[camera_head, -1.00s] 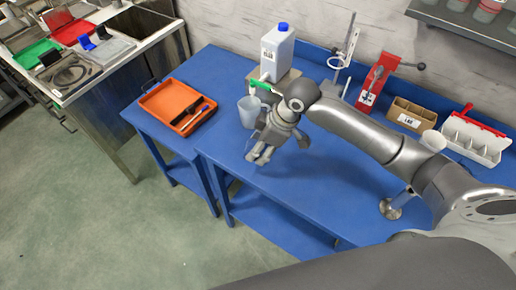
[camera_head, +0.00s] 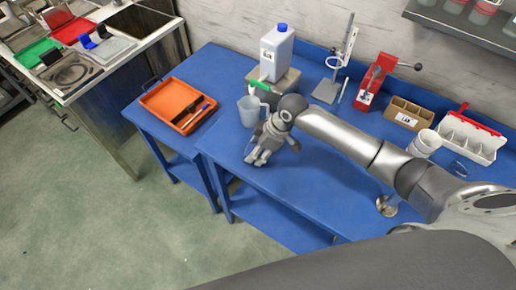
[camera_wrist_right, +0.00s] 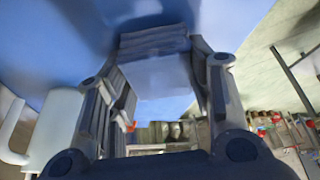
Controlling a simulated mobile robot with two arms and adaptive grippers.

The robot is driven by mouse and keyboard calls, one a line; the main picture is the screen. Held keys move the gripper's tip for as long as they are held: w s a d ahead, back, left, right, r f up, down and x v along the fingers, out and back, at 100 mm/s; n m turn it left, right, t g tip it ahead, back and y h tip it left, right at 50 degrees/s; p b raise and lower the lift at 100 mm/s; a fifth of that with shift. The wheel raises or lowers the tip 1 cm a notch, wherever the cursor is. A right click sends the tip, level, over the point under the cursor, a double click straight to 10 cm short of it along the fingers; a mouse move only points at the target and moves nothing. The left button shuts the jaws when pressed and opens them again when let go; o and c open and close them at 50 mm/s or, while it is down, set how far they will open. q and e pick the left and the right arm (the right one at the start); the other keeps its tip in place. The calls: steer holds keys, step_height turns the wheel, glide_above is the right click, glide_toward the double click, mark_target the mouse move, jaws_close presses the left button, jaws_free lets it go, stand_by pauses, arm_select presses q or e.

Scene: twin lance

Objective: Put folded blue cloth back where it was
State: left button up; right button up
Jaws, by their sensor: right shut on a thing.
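My right gripper (camera_head: 255,160) points down over the blue table, close to its front edge, just right of and in front of a clear jug (camera_head: 249,111). In the right wrist view its two fingers stand at either side of a pale blue, layered piece that looks like the folded blue cloth (camera_wrist_right: 158,78), and they are shut on it. In the head view I cannot make out the cloth against the blue table. I cannot tell whether it touches the table top. My left gripper is not in view.
An orange tray (camera_head: 158,98) lies left of the jug. A jerrycan (camera_head: 277,53) on a block, a stand (camera_head: 326,92), a red press (camera_head: 372,80), a cardboard box (camera_head: 408,113) and a white rack (camera_head: 470,137) line the back. The table's middle is clear.

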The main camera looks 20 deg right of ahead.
steer(key=shift+f, duration=0.15)
steer(key=o, duration=0.9)
steer(key=shift+r, duration=0.3)
steer(key=shift+b+v, duration=0.75)
steer(key=shift+v, duration=5.15)
steer(key=shift+d, duration=0.1)
